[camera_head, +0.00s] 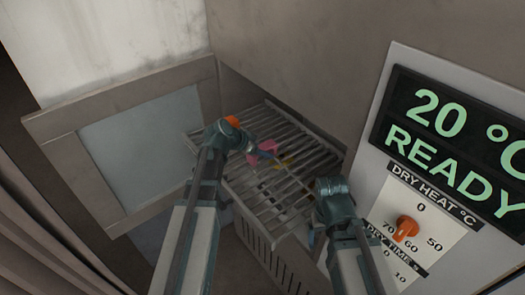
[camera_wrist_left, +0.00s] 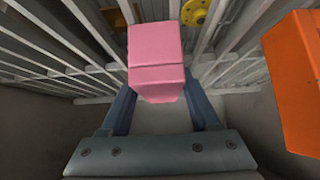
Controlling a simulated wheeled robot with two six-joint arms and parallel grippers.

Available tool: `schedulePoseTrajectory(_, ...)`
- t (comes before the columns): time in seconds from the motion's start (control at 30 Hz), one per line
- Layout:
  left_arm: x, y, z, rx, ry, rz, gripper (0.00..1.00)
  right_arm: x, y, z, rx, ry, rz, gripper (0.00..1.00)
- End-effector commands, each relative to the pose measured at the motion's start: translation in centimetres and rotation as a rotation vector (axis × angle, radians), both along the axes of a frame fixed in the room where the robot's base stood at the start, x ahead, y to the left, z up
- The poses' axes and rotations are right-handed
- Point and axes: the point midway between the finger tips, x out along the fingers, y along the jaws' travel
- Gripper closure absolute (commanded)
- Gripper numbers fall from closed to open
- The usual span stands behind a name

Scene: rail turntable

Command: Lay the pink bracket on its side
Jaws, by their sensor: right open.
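The pink bracket (camera_head: 263,151) is at the wire rack, toward its left part in the head view. In the left wrist view the pink bracket (camera_wrist_left: 156,55) is a blocky piece with a seam across its near face. My left gripper (camera_head: 258,149) has its fingers against both sides of it, and the left wrist view shows the gripper (camera_wrist_left: 161,108) shut on it. I cannot tell whether the bracket touches the bars. My right gripper (camera_head: 314,238) is open at the rack's right front side; its fingertips are mostly hidden by its own wrist.
The slatted rack (camera_head: 302,205) sticks out from an opening in the wall. A yellow round piece (camera_head: 284,161) is beside the bracket. An orange thing (camera_wrist_left: 295,80) is close on the right in the left wrist view. The open door (camera_head: 75,195) stands left; a control panel (camera_head: 438,215) is right.

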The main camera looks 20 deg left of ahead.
Motion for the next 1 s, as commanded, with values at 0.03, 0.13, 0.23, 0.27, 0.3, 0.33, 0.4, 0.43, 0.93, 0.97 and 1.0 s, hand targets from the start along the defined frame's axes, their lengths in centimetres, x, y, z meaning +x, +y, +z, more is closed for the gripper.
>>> schedulePoseTrajectory(0.03,0.0,0.0,0.0,0.0,0.0,0.0,0.27,0.0,0.0,0.0,0.0,0.0,0.0,0.15)
schedulePoseTrajectory(0.13,0.0,0.0,0.0,0.0,0.0,0.0,0.2,0.0,0.0,0.0,0.0,0.0,0.0,0.15)
schedulePoseTrajectory(0.23,0.0,0.0,0.0,0.0,0.0,0.0,0.2,0.0,0.0,0.0,0.0,0.0,0.0,0.15)
schedulePoseTrajectory(0.27,0.0,0.0,0.0,0.0,0.0,0.0,0.2,0.0,0.0,0.0,0.0,0.0,0.0,0.15)
schedulePoseTrajectory(0.3,0.0,0.0,0.0,0.0,0.0,0.0,0.2,0.0,0.0,0.0,0.0,0.0,0.0,0.15)
schedulePoseTrajectory(0.33,0.0,0.0,0.1,0.0,0.0,0.0,0.2,0.0,0.0,0.1,0.0,0.0,0.0,0.15)
schedulePoseTrajectory(0.4,0.0,0.0,0.3,0.0,0.0,0.0,0.2,0.0,0.0,0.3,0.0,0.0,0.0,0.15)
schedulePoseTrajectory(0.43,0.0,0.0,0.5,0.0,0.0,0.0,0.2,0.0,0.0,0.5,0.0,0.0,-0.001,0.15)
schedulePoseTrajectory(0.93,-5.0,3.8,7.2,0.0,0.0,0.003,0.2,0.0,0.0,7.2,0.003,0.0,-0.012,0.15)
schedulePoseTrajectory(0.97,-5.3,4.0,7.5,0.001,0.0,0.002,0.2,0.0,0.0,7.5,0.002,0.001,-0.012,0.15)
schedulePoseTrajectory(1.0,-5.6,4.2,7.8,0.0,0.0,0.001,0.2,0.0,0.0,7.8,0.001,0.0,-0.011,0.15)
